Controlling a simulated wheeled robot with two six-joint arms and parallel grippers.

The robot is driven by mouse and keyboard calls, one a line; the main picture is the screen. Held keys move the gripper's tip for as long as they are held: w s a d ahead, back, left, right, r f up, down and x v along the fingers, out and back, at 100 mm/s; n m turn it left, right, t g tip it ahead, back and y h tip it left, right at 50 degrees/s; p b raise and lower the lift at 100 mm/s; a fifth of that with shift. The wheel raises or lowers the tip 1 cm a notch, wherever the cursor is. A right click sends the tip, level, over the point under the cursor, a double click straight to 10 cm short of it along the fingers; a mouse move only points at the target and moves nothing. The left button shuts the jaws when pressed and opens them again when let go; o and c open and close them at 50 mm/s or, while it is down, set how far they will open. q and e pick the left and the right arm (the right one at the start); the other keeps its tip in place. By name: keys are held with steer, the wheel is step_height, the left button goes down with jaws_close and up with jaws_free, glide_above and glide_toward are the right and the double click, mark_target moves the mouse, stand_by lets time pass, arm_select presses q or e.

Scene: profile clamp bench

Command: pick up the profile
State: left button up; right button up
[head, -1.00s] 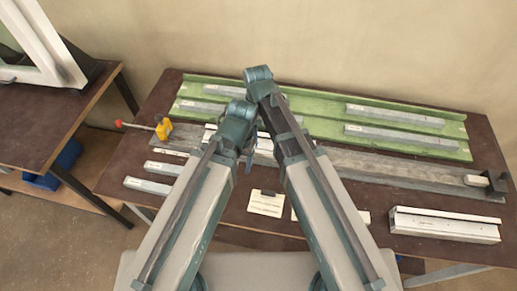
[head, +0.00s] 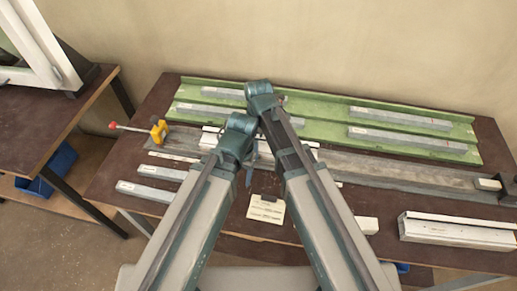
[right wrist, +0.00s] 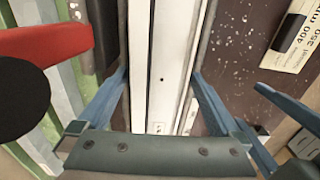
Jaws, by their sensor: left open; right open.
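A long white profile (right wrist: 165,60) runs up the middle of the right wrist view. My right gripper (right wrist: 160,78) is open, with one blue finger on each side of it; I cannot tell whether they touch it. In the head view, white parts of it (head: 209,138) show on the grey rail, and my arms cover its middle. My left gripper (head: 250,168) is open and hangs near the front side of the rail, partly hidden by the arms. Blue finger parts at the lower right of the right wrist view seem to belong to it.
A yellow clamp (head: 158,131) with a red-tipped handle stands left; a dark stop (head: 507,188) closes the right end. A green tray (head: 330,118) of grey bars lies behind. A larger white profile (head: 455,231) lies front right. A label card (head: 266,209) lies in front.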

steer(key=shift+c, duration=0.3)
jaws_close()
arm_select(q)
steer(key=shift+r, duration=0.2)
arm_select(e)
steer(key=shift+r, duration=0.2)
arm_select(q)
step_height(320, 180, up, 28)
steer(key=p, duration=2.8)
steer(key=shift+f, duration=0.15)
arm_select(e)
step_height(320, 180, up, 28)
steer(key=shift+f, duration=0.15)
